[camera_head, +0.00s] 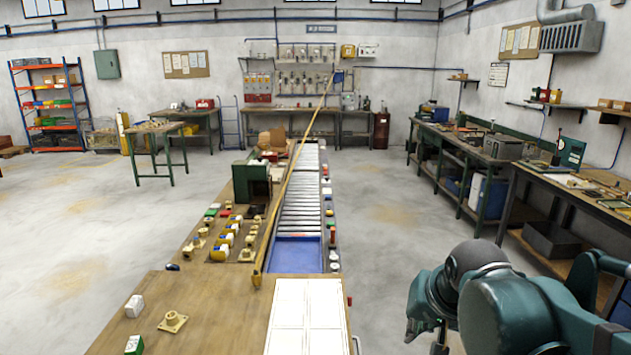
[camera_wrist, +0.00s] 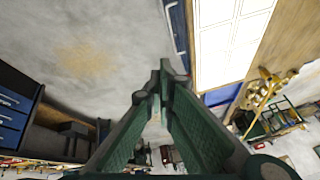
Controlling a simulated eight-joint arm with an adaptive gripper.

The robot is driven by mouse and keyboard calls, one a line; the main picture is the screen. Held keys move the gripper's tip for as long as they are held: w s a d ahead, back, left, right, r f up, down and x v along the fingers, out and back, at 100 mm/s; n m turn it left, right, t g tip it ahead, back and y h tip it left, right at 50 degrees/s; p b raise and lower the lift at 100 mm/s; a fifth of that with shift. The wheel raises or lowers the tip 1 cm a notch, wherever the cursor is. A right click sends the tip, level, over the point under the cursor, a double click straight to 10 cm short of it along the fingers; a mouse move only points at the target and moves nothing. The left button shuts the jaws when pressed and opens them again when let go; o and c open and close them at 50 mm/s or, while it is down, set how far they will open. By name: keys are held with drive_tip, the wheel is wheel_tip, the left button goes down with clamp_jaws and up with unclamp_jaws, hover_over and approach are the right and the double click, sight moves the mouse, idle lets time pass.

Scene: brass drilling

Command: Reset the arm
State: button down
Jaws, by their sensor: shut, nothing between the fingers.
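My arm shows at the lower right of the head view, off the right side of the wooden table (camera_head: 200,305). My gripper points downward there and is partly cut off by the bottom edge. In the wrist view my gripper (camera_wrist: 165,75) has its two green fingers meeting at the tips, with nothing between them. It hangs over the bare floor beside the table.
A white panel (camera_head: 295,318) lies on the table's near end; a brass flanged part (camera_head: 173,322) and white block (camera_head: 134,306) lie to its left. A roller conveyor (camera_head: 301,195) runs behind, ending at a blue tray (camera_head: 295,254). Workbenches (camera_head: 470,148) line the right wall.

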drive_tip(key=s+f+n+t, duration=0.1)
drive_tip(key=s+f+n, duration=0.2)
drive_tip(key=s, duration=0.6)
drive_tip(key=shift+s+d+f+n, duration=0.15)
drive_tip(key=shift+s+d+n, duration=0.15)
